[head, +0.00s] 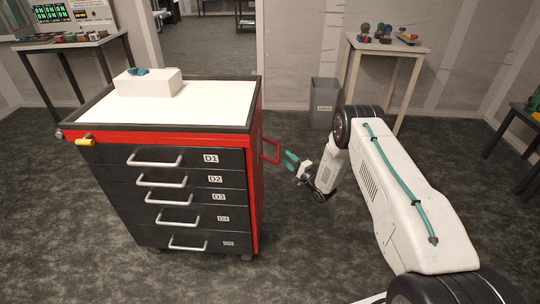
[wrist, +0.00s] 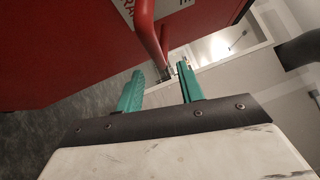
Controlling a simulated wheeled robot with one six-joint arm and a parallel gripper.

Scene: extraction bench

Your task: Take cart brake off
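The cart (head: 180,165) is a black and red drawer cabinet standing left of centre in the head view. A red bar handle (head: 278,151) sticks out from its right side. In the wrist view the handle (wrist: 146,30) comes down from the red side panel, beside a white label (wrist: 126,10) with partly cut-off letters. A small yellow-ended lever (head: 85,142) is at the cart's top left front corner. My gripper (head: 289,160) is open, its teal fingers pointing at the handle. In the wrist view the handle's lower end lies between the fingertips (wrist: 160,72); I cannot tell whether they touch.
A white box (head: 150,85) with a teal item lies on the cart top. A grey bin (head: 322,103) and a small table (head: 400,48) with colourful objects stand behind my arm. A dark desk (head: 72,43) is at the back left.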

